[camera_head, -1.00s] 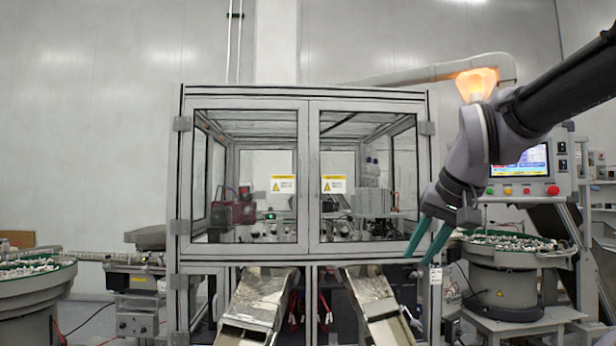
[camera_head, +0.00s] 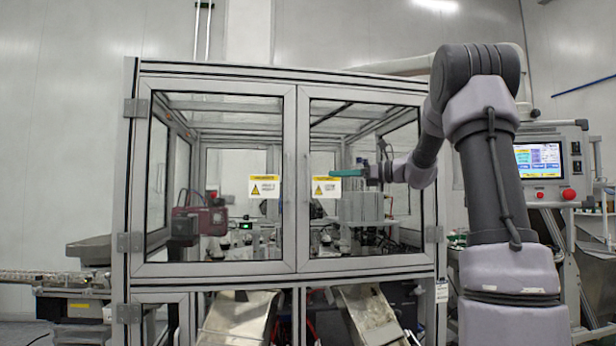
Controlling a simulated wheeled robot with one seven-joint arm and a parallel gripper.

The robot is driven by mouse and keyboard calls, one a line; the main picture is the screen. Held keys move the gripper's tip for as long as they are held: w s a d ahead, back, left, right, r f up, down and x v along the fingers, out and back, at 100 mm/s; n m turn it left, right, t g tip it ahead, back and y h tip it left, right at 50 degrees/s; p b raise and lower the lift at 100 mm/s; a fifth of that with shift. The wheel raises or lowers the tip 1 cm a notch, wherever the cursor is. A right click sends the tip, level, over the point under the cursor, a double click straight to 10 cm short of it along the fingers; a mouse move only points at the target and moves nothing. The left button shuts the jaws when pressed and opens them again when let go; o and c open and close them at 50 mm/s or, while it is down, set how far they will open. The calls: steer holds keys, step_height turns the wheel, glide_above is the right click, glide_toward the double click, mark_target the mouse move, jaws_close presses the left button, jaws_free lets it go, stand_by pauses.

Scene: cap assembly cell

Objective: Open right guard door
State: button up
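The right guard door (camera_head: 365,265) is a glass panel in a grey metal frame on the front of the machine enclosure, and it looks shut. A yellow and white warning label (camera_head: 327,187) is at its left side. My gripper (camera_head: 340,173) has teal fingers and is in front of this door's glass, just right of the label, pointing left toward the middle post. One finger shows clearly; the other is mostly hidden, so its opening is unclear. No object shows between the fingers. I cannot tell whether it touches the door.
The left guard door (camera_head: 215,268) beside it is also shut. Two metal chutes (camera_head: 235,318) slope out below the doors. A control panel with a screen (camera_head: 537,160) stands at the right, behind my arm. A feeder unit (camera_head: 75,305) stands at the lower left.

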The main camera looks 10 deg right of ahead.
glide_above(308, 196)
steer(key=shift+w+d+r, duration=0.1)
steer(key=shift+w, duration=0.25)
steer(key=shift+c, duration=0.3)
jaws_close()
stand_by(1.2)
